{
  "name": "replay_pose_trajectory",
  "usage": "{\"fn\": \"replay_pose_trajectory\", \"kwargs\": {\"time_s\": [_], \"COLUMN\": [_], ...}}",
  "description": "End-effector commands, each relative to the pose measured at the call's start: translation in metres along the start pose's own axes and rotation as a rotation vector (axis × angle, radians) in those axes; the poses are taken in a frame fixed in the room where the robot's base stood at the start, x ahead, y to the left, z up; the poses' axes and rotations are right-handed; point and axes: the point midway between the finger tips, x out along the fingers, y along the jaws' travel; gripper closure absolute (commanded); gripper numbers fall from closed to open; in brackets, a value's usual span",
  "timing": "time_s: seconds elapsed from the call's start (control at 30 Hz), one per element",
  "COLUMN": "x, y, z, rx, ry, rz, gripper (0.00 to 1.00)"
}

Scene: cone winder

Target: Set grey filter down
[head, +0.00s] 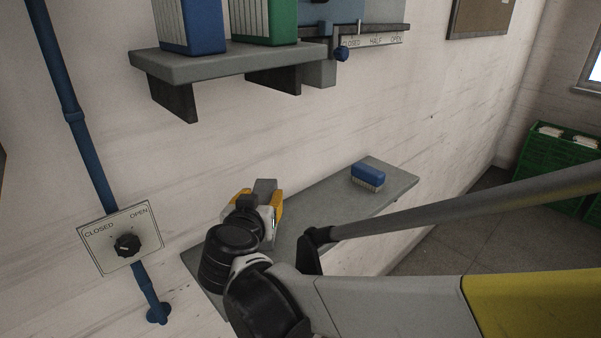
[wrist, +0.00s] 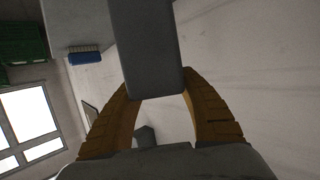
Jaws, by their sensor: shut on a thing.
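My gripper (head: 260,200) has yellow fingers and is shut on the grey filter (head: 265,186), a plain grey block. In the wrist view the filter (wrist: 148,45) sticks out beyond the fingertips (wrist: 155,88), and its near end is between them. In the head view the filter is near the wall, over the left part of the lower grey shelf (head: 315,210). I cannot tell whether it touches the shelf. My arm hides part of that shelf.
A blue brush-like block (head: 367,176) stands on the lower shelf's right part. An upper shelf (head: 185,69) holds a blue box (head: 190,25) and a green box (head: 268,18). A dial plate (head: 120,238) and blue pipe (head: 72,105) are at left. Shelf room shows between filter and brush-like block.

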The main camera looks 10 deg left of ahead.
Motion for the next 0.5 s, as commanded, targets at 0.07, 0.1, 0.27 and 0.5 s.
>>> {"fn": "replay_pose_trajectory", "kwargs": {"time_s": [0.07,0.1,0.27,0.5], "x": [0.002,0.003,0.01,0.013], "y": [-0.002,-0.003,-0.002,-0.002], "z": [0.003,0.006,0.03,0.039], "rx": [0.0,0.0,0.0,0.0], "ry": [0.0,0.0,0.0,0.0], "rz": [0.0,0.0,0.0,0.0], "gripper": [0.96,0.96,0.96,0.96]}}
